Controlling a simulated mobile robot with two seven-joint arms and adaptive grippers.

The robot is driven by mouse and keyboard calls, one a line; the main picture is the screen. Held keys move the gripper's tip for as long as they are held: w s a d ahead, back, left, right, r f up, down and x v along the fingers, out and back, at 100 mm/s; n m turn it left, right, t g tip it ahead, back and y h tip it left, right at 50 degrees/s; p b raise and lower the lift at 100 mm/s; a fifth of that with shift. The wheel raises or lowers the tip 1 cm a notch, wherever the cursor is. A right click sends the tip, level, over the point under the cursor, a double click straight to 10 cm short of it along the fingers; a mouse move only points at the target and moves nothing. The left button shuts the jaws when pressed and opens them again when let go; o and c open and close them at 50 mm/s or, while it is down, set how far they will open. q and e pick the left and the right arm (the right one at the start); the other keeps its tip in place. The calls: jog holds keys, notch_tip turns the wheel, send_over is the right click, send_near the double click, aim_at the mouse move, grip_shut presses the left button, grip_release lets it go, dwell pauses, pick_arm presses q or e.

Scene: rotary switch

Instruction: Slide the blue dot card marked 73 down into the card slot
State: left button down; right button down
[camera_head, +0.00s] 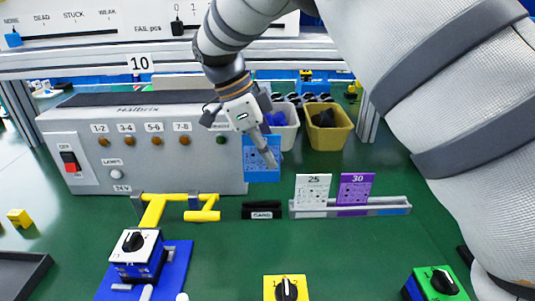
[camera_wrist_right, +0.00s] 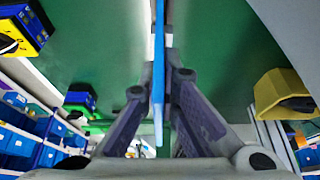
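The blue dot card (camera_head: 256,172) hangs upright in my right gripper (camera_head: 268,158), above and slightly behind the black card slot (camera_head: 262,210) in the head view. Its number is too small to read. In the right wrist view the card (camera_wrist_right: 158,60) shows edge-on between the two fingers of the right gripper (camera_wrist_right: 159,105), which are closed on it from both sides. The card's lower edge is apart from the slot in the picture. My left gripper is not in view.
A rack (camera_head: 390,207) right of the slot holds a white card 25 (camera_head: 312,190) and a purple card 30 (camera_head: 355,188). A grey panel box (camera_head: 150,150) stands behind left. Yellow brackets (camera_head: 180,205) stand left of the slot. A yellow bin (camera_head: 330,133) is behind.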

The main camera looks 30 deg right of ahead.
aim_at(243, 146)
jog(key=shift+w+f, duration=0.1)
jog(key=shift+f, duration=2.8)
jog(key=shift+f+b, duration=0.3)
jog(key=shift+f, duration=1.5)
jog(key=c, duration=1.7)
grip_release()
jog(key=v, duration=1.2)
jog(key=shift+r, duration=0.15)
